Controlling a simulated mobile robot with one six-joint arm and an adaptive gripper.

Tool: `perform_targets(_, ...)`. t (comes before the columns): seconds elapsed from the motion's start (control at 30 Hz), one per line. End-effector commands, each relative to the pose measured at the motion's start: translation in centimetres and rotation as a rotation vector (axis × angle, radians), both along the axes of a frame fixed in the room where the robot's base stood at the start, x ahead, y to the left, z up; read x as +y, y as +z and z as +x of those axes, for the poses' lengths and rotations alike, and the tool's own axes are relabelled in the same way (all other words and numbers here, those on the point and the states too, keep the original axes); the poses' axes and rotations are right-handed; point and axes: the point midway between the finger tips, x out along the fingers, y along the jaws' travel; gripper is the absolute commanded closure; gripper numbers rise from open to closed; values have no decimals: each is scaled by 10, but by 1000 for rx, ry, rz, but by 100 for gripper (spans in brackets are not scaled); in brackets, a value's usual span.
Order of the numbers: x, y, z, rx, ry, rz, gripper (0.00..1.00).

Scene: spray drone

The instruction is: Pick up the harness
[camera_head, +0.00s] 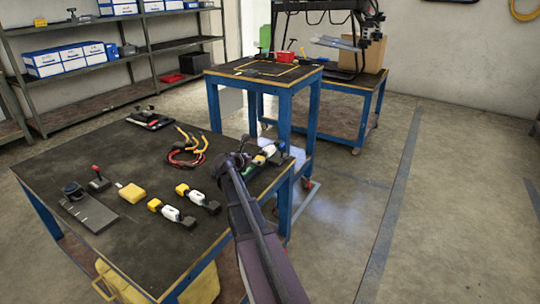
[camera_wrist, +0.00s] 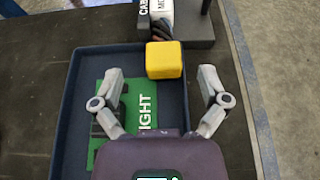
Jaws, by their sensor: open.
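A looped bundle of red, dark and yellow cables (camera_head: 186,150), which looks like the harness, lies on the dark workbench in the head view. My gripper (camera_head: 243,160) is to its right, over the bench's right side, apart from it. In the wrist view my gripper (camera_wrist: 161,76) is open, with nothing held between the fingers. Below it is a dark blue tray (camera_wrist: 68,130) with a green card (camera_wrist: 147,113) reading "IGHT". A yellow block (camera_wrist: 164,60) is at the tray's far edge, beyond the fingertips. The cable bundle is not recognizable in the wrist view.
A labelled white part (camera_wrist: 160,14) with dark cable lies beyond the yellow block. Two yellow, white and black units (camera_head: 171,213) (camera_head: 198,198), another yellow block (camera_head: 131,193) and a grey plate (camera_head: 90,212) occupy the bench (camera_head: 110,160). A second table (camera_head: 265,78) stands behind.

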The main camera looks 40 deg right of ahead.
Motion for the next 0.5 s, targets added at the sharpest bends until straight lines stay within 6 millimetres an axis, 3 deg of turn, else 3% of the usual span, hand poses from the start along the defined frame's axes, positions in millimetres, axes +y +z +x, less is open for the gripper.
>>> perform_targets(0.5, -5, -3, 3, 0, 1, 0, 6)
